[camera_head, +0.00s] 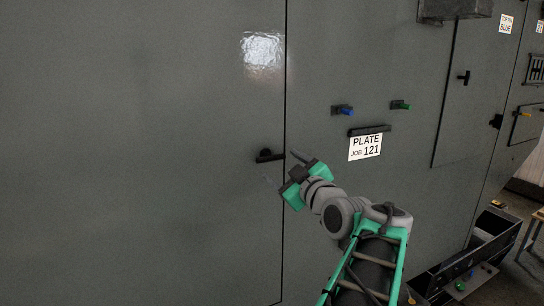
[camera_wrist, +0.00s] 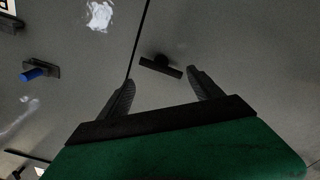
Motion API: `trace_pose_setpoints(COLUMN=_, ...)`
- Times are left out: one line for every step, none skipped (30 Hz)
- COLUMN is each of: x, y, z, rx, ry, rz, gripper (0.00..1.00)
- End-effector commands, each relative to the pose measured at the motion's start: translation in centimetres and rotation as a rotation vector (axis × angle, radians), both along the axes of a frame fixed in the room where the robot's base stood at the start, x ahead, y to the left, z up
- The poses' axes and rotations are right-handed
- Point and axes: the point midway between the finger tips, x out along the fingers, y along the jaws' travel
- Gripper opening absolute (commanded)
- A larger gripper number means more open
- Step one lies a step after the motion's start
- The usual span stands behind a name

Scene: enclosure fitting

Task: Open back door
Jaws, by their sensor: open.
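A large grey door panel (camera_head: 140,150) fills the left of the head view, and its edge seam runs top to bottom just right of a black handle (camera_head: 268,155). The panel lies flush with its neighbour and looks closed. The handle also shows in the wrist view (camera_wrist: 160,66) as a dark bar on a short stem, beside the seam. My gripper (camera_head: 283,168) is open and empty, its fingers spread just in front of the handle and a little lower right of it. In the wrist view the handle lies ahead of the gap between the fingertips (camera_wrist: 161,79), apart from them.
Right of the seam are a blue knob (camera_head: 345,110), a green knob (camera_head: 401,105) and a dark strip (camera_head: 370,130) above a "PLATE JOB 121" label (camera_head: 366,148). A smaller door (camera_head: 470,90) is further right. An open dark bin (camera_head: 460,265) stands at lower right.

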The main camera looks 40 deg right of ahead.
Motion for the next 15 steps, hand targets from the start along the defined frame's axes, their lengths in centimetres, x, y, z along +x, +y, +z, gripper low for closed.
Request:
trace_pose_setpoints(x=0.6, y=-0.2, z=0.2, rx=0.001, ry=-0.001, rz=0.002, gripper=0.75)
trace_pose_setpoints(x=1.1, y=-0.3, z=0.3, rx=0.002, ry=-0.001, rz=0.003, gripper=0.75)
trace_pose_setpoints(x=1.8, y=-0.4, z=0.3, rx=0.002, ry=0.000, rz=0.004, gripper=0.75)
trace_pose_setpoints(x=2.5, y=-0.5, z=0.3, rx=0.003, ry=0.001, rz=0.005, gripper=0.75)
trace_pose_setpoints(x=3.0, y=-0.8, z=0.4, rx=0.005, ry=0.002, rz=0.004, gripper=0.75)
trace_pose_setpoints(x=3.8, y=-1.0, z=0.4, rx=0.004, ry=0.001, rz=0.005, gripper=0.75)
trace_pose_setpoints(x=4.4, y=-1.2, z=0.3, rx=0.004, ry=0.001, rz=0.003, gripper=0.75)
trace_pose_setpoints(x=4.9, y=-1.3, z=0.3, rx=0.004, ry=0.001, rz=0.003, gripper=0.75)
trace_pose_setpoints(x=5.5, y=-1.5, z=0.3, rx=0.005, ry=0.002, rz=0.001, gripper=0.75)
trace_pose_setpoints(x=5.9, y=-1.7, z=0.2, rx=0.005, ry=0.001, rz=0.002, gripper=0.75)
trace_pose_setpoints(x=6.2, y=-1.8, z=0.2, rx=0.005, ry=0.002, rz=0.001, gripper=0.75)
trace_pose_setpoints(x=6.6, y=-1.9, z=0.2, rx=0.004, ry=0.001, rz=0.000, gripper=0.75)
trace_pose_setpoints(x=6.8, y=-2.0, z=0.1, rx=0.004, ry=0.001, rz=0.000, gripper=0.75)
trace_pose_setpoints(x=6.9, y=-2.0, z=0.1, rx=0.004, ry=0.001, rz=0.000, gripper=0.75)
trace_pose_setpoints(x=7.0, y=-2.1, z=0.0, rx=0.004, ry=0.002, rz=-0.001, gripper=0.75)
